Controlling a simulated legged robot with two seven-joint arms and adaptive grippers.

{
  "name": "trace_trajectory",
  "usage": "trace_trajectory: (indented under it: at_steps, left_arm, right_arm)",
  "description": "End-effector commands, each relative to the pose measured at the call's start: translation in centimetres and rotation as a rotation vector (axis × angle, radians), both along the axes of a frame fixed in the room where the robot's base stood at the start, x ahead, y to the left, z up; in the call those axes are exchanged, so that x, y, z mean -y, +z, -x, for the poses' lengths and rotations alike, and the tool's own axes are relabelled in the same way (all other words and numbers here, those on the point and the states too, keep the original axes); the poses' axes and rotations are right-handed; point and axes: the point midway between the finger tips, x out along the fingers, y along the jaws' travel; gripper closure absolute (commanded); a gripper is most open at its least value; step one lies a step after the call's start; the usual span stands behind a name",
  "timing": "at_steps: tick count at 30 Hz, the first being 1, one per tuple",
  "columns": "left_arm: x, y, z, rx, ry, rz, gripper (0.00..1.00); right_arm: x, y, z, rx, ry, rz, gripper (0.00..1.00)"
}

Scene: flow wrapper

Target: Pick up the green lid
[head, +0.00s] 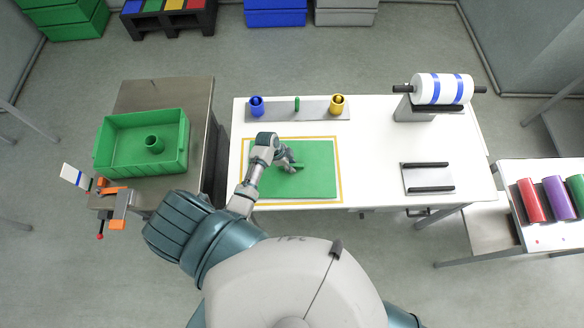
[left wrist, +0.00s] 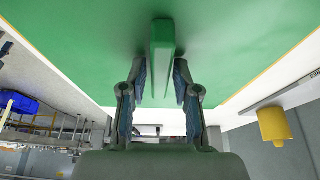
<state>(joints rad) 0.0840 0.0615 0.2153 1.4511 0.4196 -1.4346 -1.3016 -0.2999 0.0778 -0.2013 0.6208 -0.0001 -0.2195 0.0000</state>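The green lid (head: 315,183) is a flat green plate lying on the white table, inside a yellow outline. A raised bar handle (left wrist: 162,55) stands up from it. My left gripper (head: 291,161) is low over the lid's middle. In the left wrist view the two fingers of the left gripper (left wrist: 160,85) stand on either side of the handle, with narrow gaps between pads and bar. The gripper looks open and not closed on the handle. In the head view the gripper hides part of the handle. My right gripper is not in view.
Behind the lid, a grey strip (head: 317,115) carries a blue cup (head: 257,106), a small green post (head: 297,104) and a yellow cup (head: 337,104). A green crate (head: 110,163) stands on the left table. A film roll (head: 440,89) is at right.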

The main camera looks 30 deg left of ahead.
Motion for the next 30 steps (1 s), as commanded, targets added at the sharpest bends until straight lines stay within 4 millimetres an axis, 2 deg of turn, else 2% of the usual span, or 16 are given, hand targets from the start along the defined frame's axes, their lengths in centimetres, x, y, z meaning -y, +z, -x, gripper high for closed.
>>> trace_trajectory:
  at_steps: [1,2,3,17,25,26,30]
  left_arm:
    - [0.0,0.0,0.0,0.0,0.0,0.0,0.9]
    - [0.0,0.0,0.0,0.0,0.0,0.0,0.97]
    - [0.0,0.0,0.0,0.0,0.0,0.0,1.0]
    - [0.1,0.5,-0.1,0.003,0.001,0.002,1.0]
    - [0.0,3.9,-0.1,0.005,-0.003,-0.003,1.0]
    - [-0.3,4.3,-0.1,0.005,-0.002,-0.004,1.0]
    - [-3.5,4.2,0.6,0.0,0.001,-0.006,1.0]
  right_arm:
    - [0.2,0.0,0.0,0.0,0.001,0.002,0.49]
    - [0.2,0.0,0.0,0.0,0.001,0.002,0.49]
    - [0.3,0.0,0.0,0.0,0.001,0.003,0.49]
    - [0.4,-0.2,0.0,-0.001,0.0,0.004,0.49]
    - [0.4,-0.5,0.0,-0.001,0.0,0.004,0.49]
    - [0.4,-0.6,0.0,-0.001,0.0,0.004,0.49]
    - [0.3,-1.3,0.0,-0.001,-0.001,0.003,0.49]
